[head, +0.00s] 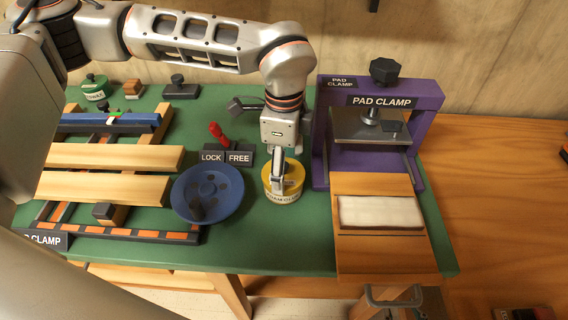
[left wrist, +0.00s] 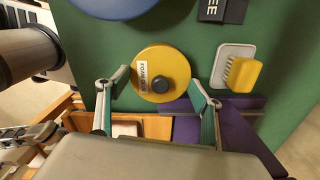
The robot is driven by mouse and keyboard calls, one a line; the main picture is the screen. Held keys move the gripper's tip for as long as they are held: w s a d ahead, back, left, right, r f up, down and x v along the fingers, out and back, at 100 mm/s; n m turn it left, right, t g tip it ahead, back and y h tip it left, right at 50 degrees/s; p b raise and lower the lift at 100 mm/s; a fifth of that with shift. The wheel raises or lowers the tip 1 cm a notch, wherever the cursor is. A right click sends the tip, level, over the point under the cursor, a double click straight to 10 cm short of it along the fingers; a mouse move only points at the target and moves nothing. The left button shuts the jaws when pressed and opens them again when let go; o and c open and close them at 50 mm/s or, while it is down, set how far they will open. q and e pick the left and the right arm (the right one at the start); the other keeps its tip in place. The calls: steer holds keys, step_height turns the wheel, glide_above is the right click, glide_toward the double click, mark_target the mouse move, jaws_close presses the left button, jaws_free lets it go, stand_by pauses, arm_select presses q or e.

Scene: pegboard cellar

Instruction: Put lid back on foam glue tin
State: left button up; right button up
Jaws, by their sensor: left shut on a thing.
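The foam glue tin (head: 284,196), yellow with a white label, stands on the green bench top between the blue bowl and the purple pad clamp. Its round yellow lid (left wrist: 172,58) with a black knob fills the space between my left fingers in the left wrist view. My left gripper (head: 279,185) reaches down from above and is shut on the lid by its edge, one finger on each side. The lid is right over the tin. I cannot tell whether it is fully seated. My right gripper is not in view.
A blue bowl (head: 207,193) stands close left of the tin. The purple pad clamp (head: 322,150) rises close on the right. LOCK and FREE blocks (head: 225,157) with a red lever lie behind. A yellow brush (left wrist: 243,74) lies near the tin. Bare green bench shows in front.

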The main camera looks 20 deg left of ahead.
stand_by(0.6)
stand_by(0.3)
arm_select(q)
steer(key=o, duration=1.1)
steer(key=shift+c, duration=0.2)
steer(key=o, duration=0.4)
steer(key=shift+o, duration=0.2)
